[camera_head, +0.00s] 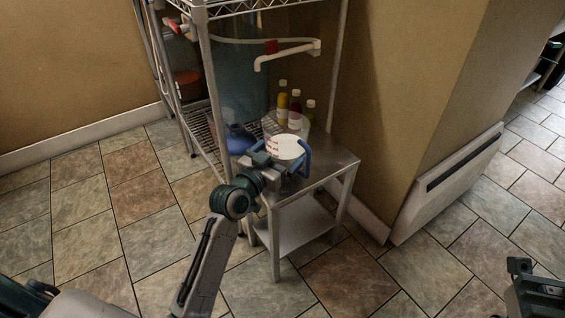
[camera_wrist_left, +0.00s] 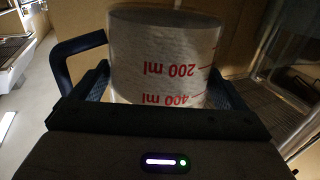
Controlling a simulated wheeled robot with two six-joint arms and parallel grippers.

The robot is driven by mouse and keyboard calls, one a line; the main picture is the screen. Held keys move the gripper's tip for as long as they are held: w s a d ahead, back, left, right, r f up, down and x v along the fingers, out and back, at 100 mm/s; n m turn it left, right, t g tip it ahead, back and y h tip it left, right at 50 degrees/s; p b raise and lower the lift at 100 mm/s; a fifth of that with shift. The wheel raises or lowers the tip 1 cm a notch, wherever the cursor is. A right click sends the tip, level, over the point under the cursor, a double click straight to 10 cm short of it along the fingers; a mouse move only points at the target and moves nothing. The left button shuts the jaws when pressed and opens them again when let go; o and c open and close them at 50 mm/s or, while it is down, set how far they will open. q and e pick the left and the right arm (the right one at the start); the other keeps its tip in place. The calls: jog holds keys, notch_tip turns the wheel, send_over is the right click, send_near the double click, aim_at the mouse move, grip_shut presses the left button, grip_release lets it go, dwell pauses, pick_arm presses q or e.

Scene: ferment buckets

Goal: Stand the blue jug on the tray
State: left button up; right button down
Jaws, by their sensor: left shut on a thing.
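My left gripper (camera_head: 270,160) is shut on the jug. In the left wrist view the fingers lie on both sides of the jug (camera_wrist_left: 165,55), with its blue handle at the left; the marks read upside down. My right gripper (camera_head: 522,270) is at the lower right corner, away from the table; its fingers are unclear. I cannot make out a separate tray.
The steel table (camera_head: 336,166) has bare top at its right. Behind it a wire rack (camera_head: 205,130) holds a large blue-tinted container (camera_head: 240,75) and a blue rounded vessel (camera_head: 238,140). Several bottles (camera_head: 295,108) stand behind the jug. A wall corner is at the right.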

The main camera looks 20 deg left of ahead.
aim_at(283, 161)
pick_arm(q)
jog(key=shift+w+d, duration=0.1)
jog(key=shift+w, duration=0.3)
jog(key=shift+f+b, duration=1.05)
jog(key=shift+f, duration=0.8)
jog(key=o, duration=1.1)
jog(key=shift+f, duration=0.1)
jog(key=shift+o, duration=0.2)
